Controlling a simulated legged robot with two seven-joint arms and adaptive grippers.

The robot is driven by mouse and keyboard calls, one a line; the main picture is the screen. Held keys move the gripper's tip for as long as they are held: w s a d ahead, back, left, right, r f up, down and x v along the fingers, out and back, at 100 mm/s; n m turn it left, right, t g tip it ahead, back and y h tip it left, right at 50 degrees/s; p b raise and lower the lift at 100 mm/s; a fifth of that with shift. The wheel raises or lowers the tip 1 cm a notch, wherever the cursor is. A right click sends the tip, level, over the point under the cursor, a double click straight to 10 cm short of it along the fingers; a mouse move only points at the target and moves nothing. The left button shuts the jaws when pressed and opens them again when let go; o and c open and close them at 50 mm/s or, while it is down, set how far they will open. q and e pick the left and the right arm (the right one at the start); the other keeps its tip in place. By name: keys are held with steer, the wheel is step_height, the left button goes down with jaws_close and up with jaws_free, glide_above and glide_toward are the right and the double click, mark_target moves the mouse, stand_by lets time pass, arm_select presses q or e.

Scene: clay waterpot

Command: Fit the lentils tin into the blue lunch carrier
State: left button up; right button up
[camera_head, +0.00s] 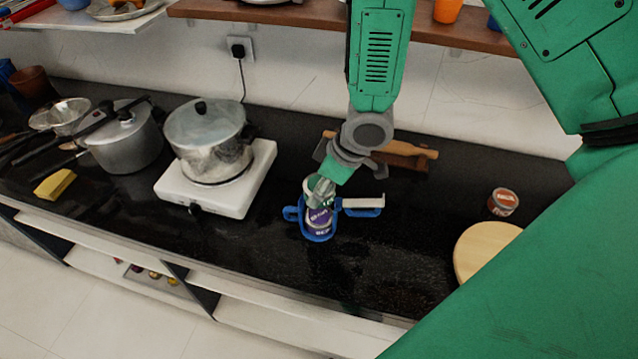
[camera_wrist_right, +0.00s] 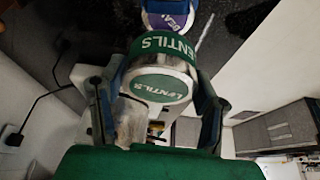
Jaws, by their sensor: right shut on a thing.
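The blue lunch carrier (camera_head: 318,236) stands upright on the black counter, with a side handle to its right. A tin with a purple label (camera_head: 320,217) sits inside it; it also shows in the right wrist view (camera_wrist_right: 168,20). The lentils tin (camera_head: 309,184), with green bands and a green end, is over the purple tin at the top of the carrier. It fills the middle of the right wrist view (camera_wrist_right: 158,82). My right gripper (camera_head: 322,191) is shut on it, a finger on each side. Whether the two tins touch is hard to tell. My left gripper is not in view.
A white hotplate (camera_head: 235,192) with a large pot (camera_head: 208,140) stands left of the carrier. A rolling pin (camera_head: 415,150) lies behind. A small orange-labelled tin (camera_head: 503,201) and a round wooden board (camera_head: 484,250) are to the right. The counter before the carrier is clear.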

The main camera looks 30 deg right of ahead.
steer(key=shift+a, duration=0.2)
steer(key=shift+f, duration=0.15)
stand_by(0.3)
steer(key=shift+d+f, duration=0.15)
steer(key=shift+f, duration=0.25)
steer(key=shift+f+b, duration=0.2)
steer(key=shift+b, duration=0.2)
steer(key=shift+f+b, duration=0.35)
steer(key=shift+f, duration=0.25)
steer(key=shift+f, duration=0.2)
stand_by(0.4)
steer(key=shift+f+b, duration=0.45)
steer(key=shift+f, duration=0.15)
steer(key=shift+f, duration=0.1)
stand_by(0.3)
steer(key=shift+f+b, duration=0.45)
steer(key=shift+f, duration=0.25)
